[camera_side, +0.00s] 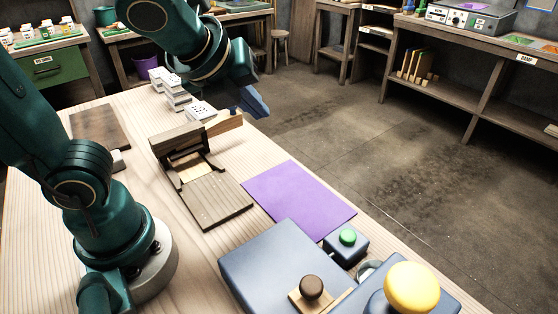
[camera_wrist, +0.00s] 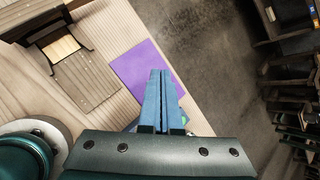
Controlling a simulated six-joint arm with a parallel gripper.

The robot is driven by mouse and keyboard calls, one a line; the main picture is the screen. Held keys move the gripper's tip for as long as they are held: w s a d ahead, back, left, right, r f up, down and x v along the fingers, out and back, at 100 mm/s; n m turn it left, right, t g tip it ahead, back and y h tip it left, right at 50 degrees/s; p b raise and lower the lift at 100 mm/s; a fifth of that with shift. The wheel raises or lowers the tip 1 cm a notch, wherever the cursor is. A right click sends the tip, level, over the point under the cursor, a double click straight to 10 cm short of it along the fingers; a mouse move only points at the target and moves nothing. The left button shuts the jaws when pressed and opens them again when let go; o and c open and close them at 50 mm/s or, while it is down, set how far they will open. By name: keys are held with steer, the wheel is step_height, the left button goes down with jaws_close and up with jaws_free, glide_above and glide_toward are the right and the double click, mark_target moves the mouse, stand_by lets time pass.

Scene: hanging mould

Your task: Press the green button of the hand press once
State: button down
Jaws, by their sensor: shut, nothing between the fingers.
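The hand press (camera_side: 262,262) is a blue-grey body at the front of the table in the side view, with a dark round knob (camera_side: 312,287) and a large yellow knob (camera_side: 411,286). The green button (camera_side: 348,237) sits on top of a small dark blue box beside the press. My gripper (camera_side: 258,108) is up at the far end of the table, well away from the button. In the wrist view its blue fingers (camera_wrist: 160,75) are together and empty. They hide most of what lies behind them there; a small green patch shows beside them.
A purple mat (camera_side: 298,199) lies between the press and a wooden hinged mould (camera_side: 214,196). White blocks (camera_side: 178,95) are stacked farther back, near my gripper. A dark board (camera_side: 100,127) lies at the left. Shelves and benches stand beyond the open floor.

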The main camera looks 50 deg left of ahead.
steer(key=w+d+m, duration=0.3)
steer(key=m, duration=0.4)
steer(key=m+t+h, duration=0.2)
steer(key=m, duration=1)
glide_above(342, 238)
step_height(342, 238, down, 5)
steer(key=shift+f, duration=4.4)
steer(key=shift+f, duration=0.1)
steer(key=shift+f, duration=0.3)
